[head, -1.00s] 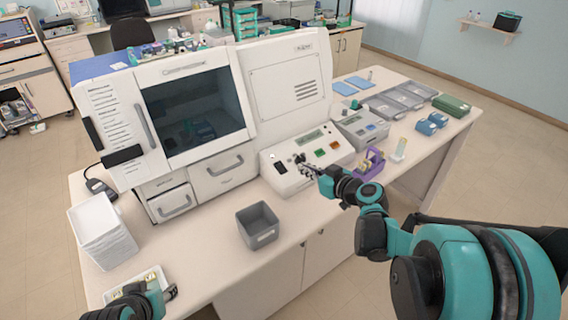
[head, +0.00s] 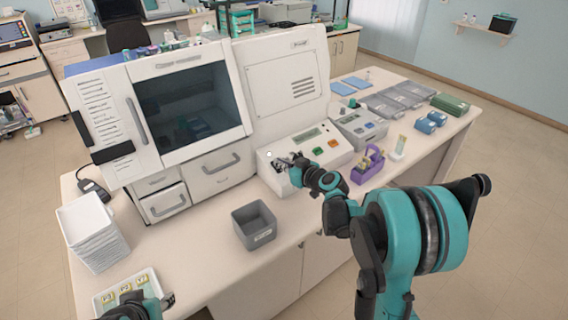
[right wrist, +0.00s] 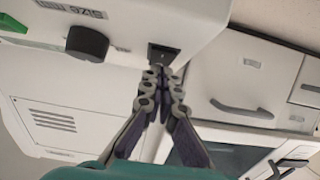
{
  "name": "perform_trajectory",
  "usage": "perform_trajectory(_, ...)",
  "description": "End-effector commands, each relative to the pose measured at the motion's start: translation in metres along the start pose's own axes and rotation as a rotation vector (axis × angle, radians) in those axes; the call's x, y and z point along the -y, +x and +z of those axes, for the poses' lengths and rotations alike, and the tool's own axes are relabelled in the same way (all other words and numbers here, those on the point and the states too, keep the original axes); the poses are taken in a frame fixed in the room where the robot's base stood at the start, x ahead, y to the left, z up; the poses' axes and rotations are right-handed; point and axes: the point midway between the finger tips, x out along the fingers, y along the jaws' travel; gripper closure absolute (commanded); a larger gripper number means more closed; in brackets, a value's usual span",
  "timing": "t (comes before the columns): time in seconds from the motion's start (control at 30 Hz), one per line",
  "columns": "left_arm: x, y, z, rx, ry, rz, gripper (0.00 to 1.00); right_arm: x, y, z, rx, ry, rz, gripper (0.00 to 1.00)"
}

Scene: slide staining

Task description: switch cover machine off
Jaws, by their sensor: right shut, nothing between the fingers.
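The cover machine (head: 290,80) is a large white cabinet with a dark window. Its sloped control panel (head: 335,155) at the front right has a display (head: 306,136), a green button (head: 317,151) and an orange button (head: 332,145). My right gripper (head: 287,163) is shut and empty at the panel's left part, hiding the switch in the head view. In the right wrist view, the closed fingertips (right wrist: 160,70) are right at the small black switch (right wrist: 163,53); contact is unclear. My left gripper (head: 165,300) is partly in view at the lower left, its jaws unclear.
A black knob (right wrist: 87,42) sits beside the switch. A grey bin (head: 255,224) stands on the bench in front. White stacked baskets (head: 92,232) and a slide tray (head: 108,300) are at left. A purple tape dispenser (head: 368,165) and a second device (head: 359,126) are at right.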

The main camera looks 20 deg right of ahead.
Motion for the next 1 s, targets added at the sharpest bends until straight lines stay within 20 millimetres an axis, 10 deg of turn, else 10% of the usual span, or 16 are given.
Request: perform_trajectory(1.0,0.000,-0.004,-0.003,0.000,0.000,0.000,0.60,0.000,0.001,-0.010,0.000,0.000,0.000,1.00)
